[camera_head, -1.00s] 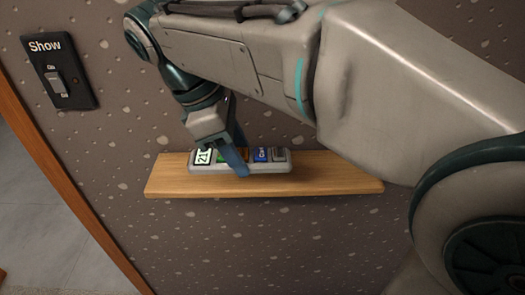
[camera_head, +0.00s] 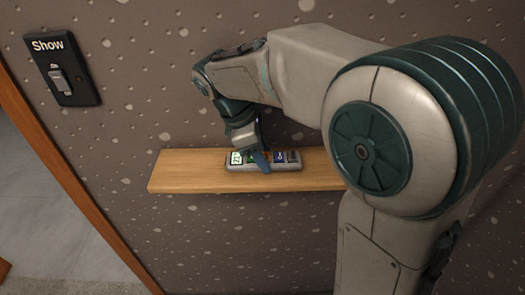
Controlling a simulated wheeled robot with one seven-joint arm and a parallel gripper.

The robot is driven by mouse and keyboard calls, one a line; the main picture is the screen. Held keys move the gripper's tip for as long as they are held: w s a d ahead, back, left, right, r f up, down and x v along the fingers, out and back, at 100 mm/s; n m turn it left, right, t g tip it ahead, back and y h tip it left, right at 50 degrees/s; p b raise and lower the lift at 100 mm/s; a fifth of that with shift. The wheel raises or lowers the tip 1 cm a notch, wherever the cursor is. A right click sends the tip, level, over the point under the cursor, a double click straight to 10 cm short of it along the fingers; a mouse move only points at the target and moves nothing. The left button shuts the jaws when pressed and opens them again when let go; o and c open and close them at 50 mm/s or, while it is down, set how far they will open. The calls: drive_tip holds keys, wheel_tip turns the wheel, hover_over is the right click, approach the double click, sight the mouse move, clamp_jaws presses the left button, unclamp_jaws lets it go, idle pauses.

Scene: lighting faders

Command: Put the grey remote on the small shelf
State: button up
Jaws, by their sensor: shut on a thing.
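The grey remote (camera_head: 288,167) has a light display at its left end and coloured buttons along its top. It lies flat, long side along the small wooden shelf (camera_head: 188,172), over the shelf's middle part. It looks to be at the shelf surface, but I cannot tell whether it touches. My gripper (camera_head: 261,160) comes down from above and is shut on the remote near its middle. A blue finger crosses the near side of the remote; the far finger is mostly hidden.
A dark switch plate marked "Show" (camera_head: 62,67) is on the speckled wall at upper left. A wooden door frame (camera_head: 75,190) runs down the left edge. The shelf's left part is bare; my arm hides its right end.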

drive_tip(key=o, duration=1.1)
drive_tip(key=shift+f, duration=0.1)
drive_tip(key=shift+c, duration=0.2)
drive_tip(key=v, duration=1.2)
drive_tip(key=s+d+f+m+y, duration=0.1)
drive_tip(key=s+d+m, duration=0.1)
drive_tip(key=d, duration=0.1)
drive_tip(key=s+d+f+m+y, duration=0.1)
drive_tip(key=s+d+f+m, duration=0.1)
drive_tip(key=d+m, duration=0.1)
drive_tip(key=s+d+f+m+t, duration=0.1)
drive_tip(key=s+d+f+m, duration=0.1)
drive_tip(key=d+m, duration=0.1)
drive_tip(key=shift+d+f+y, duration=0.1)
drive_tip(key=shift+d+y, duration=0.3)
drive_tip(key=shift+d, duration=0.5)
drive_tip(key=s+d+f+m+t+y, duration=0.1)
drive_tip(key=s+d+f+m+t, duration=0.1)
drive_tip(key=s+d+f+m, duration=0.3)
wheel_tip(320, 180, down, 4)
drive_tip(key=s+m, duration=0.2)
drive_tip(key=m, duration=0.2)
drive_tip(key=shift+s+d+r+m+t+y, duration=0.25)
drive_tip(key=shift+s+d+m+t+y, duration=0.05)
drive_tip(key=shift+s+d+y, duration=0.1)
